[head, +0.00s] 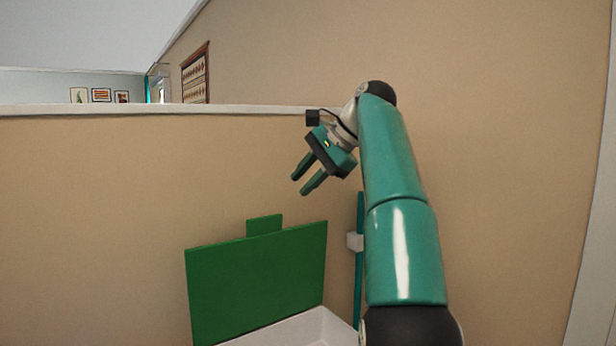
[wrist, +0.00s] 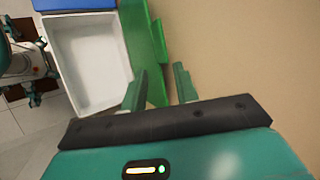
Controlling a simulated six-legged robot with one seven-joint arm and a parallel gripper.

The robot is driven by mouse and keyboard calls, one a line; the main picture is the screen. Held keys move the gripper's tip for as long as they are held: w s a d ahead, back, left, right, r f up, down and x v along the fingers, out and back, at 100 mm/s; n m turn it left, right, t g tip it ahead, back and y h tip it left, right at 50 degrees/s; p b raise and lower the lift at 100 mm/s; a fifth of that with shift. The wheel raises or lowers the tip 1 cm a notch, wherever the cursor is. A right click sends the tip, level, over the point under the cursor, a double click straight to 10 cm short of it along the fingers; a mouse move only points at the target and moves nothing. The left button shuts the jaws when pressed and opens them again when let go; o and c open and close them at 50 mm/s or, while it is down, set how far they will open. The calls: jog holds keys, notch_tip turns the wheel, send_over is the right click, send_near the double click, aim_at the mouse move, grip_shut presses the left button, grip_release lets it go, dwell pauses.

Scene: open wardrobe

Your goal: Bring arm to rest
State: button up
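My gripper (head: 306,181) hangs in the air at the end of my raised teal arm, in front of the beige wall. Its two green fingers are apart, with nothing between them. In the wrist view the gripper (wrist: 160,88) also shows its fingers spread and empty. It is above and to one side of a white box (wrist: 88,62) with a green panel.
The green panel (head: 258,285) stands upright at the back of the white box, low in the head view. A thin teal post (head: 359,270) with a white bracket stands right of it. A beige wall (head: 100,200) with a white top edge runs behind.

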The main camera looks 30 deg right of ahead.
jog(key=shift+s+d+r, duration=0.1)
jog(key=shift+s+r, duration=0.1)
jog(key=shift+s, duration=0.05)
dwell(0.4)
jog(key=s+a+f+n+h, duration=0.1)
jog(key=s+a+f+n, duration=0.15)
jog(key=a, duration=0.25)
jog(key=s+a+f+n+g+h, duration=0.1)
jog(key=s+a+f+n, duration=0.1)
jog(key=s+a+f, duration=0.3)
jog(key=a+f+n+h, duration=0.1)
jog(key=a+f+n, duration=0.15)
jog(key=a, duration=0.35)
jog(key=s+a+f+n+h, duration=0.1)
jog(key=s+a+f+n, duration=0.2)
jog(key=s+f, duration=0.6)
jog(key=s+a+f+n+h, duration=0.1)
jog(key=s+a+f+n, duration=0.2)
jog(key=f, duration=1.2)
jog(key=s+n, duration=0.3)
jog(key=s, duration=0.2)
jog(key=shift+s+a, duration=0.25)
jog(key=shift+s, duration=0.15)
